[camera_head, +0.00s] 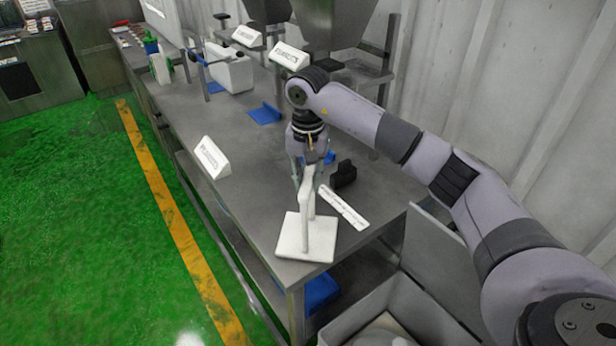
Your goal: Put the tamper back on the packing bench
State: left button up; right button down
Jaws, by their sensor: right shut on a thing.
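The tamper is white, with a flat square plate (307,238) and an upright handle. It is at the near end of the grey metal packing bench (252,193). The plate appears to be on or just above the bench top near its front edge; I cannot tell if it touches. My right gripper (308,178) comes down over the handle from above and is shut on it. Its fingertips are partly hidden by the handle. My left gripper is not in view.
A white label strip (343,207) and a black block (343,174) lie close to the right of the tamper. A white sign (212,158) stands on the left edge. Blue scoops (265,114) lie farther back. A grey bin (385,318) stands below the bench's near end.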

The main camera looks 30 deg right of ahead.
jog(key=shift+f, duration=0.2)
jog(key=c, duration=1.4)
grip_release()
jog(key=shift+r, duration=0.1)
jog(key=shift+r, duration=0.25)
jog(key=shift+r+b, duration=0.3)
notch_tip(320, 180, up, 10)
jog(key=shift+f+b, duration=0.15)
jog(key=shift+b, duration=0.65)
jog(key=shift+r, duration=0.7)
